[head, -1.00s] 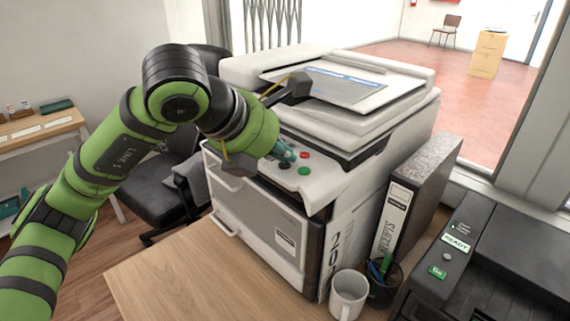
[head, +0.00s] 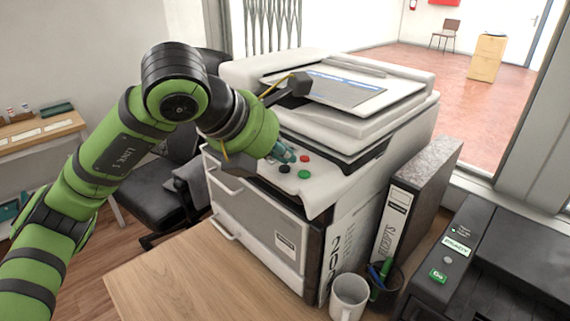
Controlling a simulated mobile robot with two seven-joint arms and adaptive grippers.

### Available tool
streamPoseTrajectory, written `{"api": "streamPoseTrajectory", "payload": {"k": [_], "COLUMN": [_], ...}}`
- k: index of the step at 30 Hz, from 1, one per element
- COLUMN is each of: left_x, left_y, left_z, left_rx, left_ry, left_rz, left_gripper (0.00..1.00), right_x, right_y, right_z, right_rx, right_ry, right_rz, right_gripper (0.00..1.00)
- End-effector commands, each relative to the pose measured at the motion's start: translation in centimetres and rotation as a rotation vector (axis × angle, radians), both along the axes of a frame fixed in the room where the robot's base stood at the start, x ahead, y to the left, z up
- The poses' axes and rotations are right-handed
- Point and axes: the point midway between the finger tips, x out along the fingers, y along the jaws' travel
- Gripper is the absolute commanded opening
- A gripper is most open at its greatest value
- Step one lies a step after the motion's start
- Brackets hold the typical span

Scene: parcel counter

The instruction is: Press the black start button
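The black button (head: 284,169) is on the front control panel of the white copier, left of a red button (head: 304,158) and a green button (head: 304,174). My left gripper (head: 285,154) is over the panel, just above the black button in the picture. Its teal-grey fingertips look close together and hold nothing visible. The green wrist hides most of its fingers. I see a gap in the picture between the fingertips and the black button. I cannot judge their height above the panel. My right gripper is not in view.
The copier (head: 330,155) stands behind a wooden counter (head: 180,275). A white mug (head: 348,297), a dark pen cup (head: 383,290) and a binder (head: 398,215) stand at its right. A black printer (head: 470,250) with a green button is farther right. A dark chair (head: 160,190) is at the left.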

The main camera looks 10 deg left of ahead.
Motion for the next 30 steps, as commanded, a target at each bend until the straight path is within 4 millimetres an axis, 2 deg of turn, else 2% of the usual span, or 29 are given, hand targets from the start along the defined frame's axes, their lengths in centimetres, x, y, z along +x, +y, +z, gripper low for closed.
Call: {"api": "streamPoseTrajectory", "payload": {"k": [14, 30], "left_x": [0.0, 0.0], "left_y": [0.0, 0.0], "left_z": [1.0, 6.2], "left_rx": [-0.001, 0.000], "left_ry": [-0.001, -0.001], "left_rz": [0.000, -0.001], "left_gripper": [0.00, 0.00], "right_x": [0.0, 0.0], "right_y": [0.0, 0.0], "right_z": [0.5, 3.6], "right_rx": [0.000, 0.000], "right_ry": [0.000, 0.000], "right_rz": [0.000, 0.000], "right_gripper": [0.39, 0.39]}}
